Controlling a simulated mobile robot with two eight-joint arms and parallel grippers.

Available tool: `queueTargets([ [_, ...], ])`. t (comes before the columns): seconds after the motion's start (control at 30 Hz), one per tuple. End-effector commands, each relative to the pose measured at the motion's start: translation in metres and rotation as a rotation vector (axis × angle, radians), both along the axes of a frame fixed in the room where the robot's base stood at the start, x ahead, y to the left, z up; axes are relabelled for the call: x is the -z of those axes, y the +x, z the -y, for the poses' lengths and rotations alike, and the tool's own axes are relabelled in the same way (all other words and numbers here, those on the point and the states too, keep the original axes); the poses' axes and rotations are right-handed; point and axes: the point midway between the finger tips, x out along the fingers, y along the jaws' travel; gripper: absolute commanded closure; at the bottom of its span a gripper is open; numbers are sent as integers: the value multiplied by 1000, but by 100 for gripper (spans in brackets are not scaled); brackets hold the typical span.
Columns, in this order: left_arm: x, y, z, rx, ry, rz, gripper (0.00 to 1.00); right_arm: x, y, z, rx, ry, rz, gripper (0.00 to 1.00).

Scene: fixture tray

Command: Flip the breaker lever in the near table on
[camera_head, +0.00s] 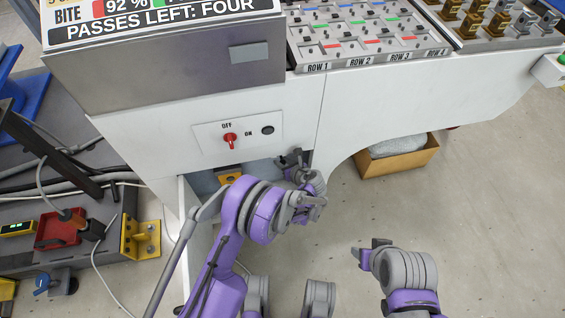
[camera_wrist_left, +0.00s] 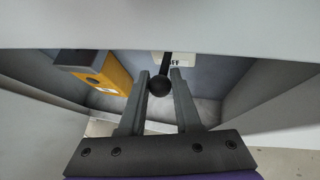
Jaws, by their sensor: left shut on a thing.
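The breaker lever, a dark stem with a black ball knob (camera_wrist_left: 159,86), shows in the left wrist view inside the recess under the table. A pale plate (camera_wrist_left: 161,56) behind it carries a partly hidden label that seems to read OFF. My left gripper (camera_wrist_left: 158,84) is shut on the lever, one finger on each side of the knob. In the head view my left gripper (camera_head: 291,160) reaches under the near table (camera_head: 165,140), and the lever is hidden there. My right gripper (camera_head: 370,250) hangs over the floor, away from the table; its jaw gap is unclear.
A red knob (camera_head: 230,140) marked OFF and ON sits on the table's front panel. A yellow-fronted box (camera_wrist_left: 108,72) is left of the lever inside the recess. A cardboard box (camera_head: 395,162) stands on the floor to the right.

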Motion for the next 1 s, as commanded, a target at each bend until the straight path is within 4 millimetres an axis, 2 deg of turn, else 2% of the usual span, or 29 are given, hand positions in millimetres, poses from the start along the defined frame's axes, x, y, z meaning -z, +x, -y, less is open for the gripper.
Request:
queueTargets([
  [0.33, 0, 0, -1, -2, -1, -3, 100, 0, 0, 0, 0, 0, 0, 48],
  [0.37, 0, 0, -1, -2, -1, -3, 65, 0, 0, 0, 0, 0, 0, 48],
  [0.5, 0, 0, 0, -1, -1, -2, 39, 0, 0, 0, 0, 0, 0, 48],
  [0.83, -1, -1, 1, 0, -1, -2, 39, -1, 0, 0, 0, 0, 0, 48],
  [1.0, -14, -15, 12, 3, -2, -1, 39, -6, -1, 0, 0, 0, 1, 48],
])
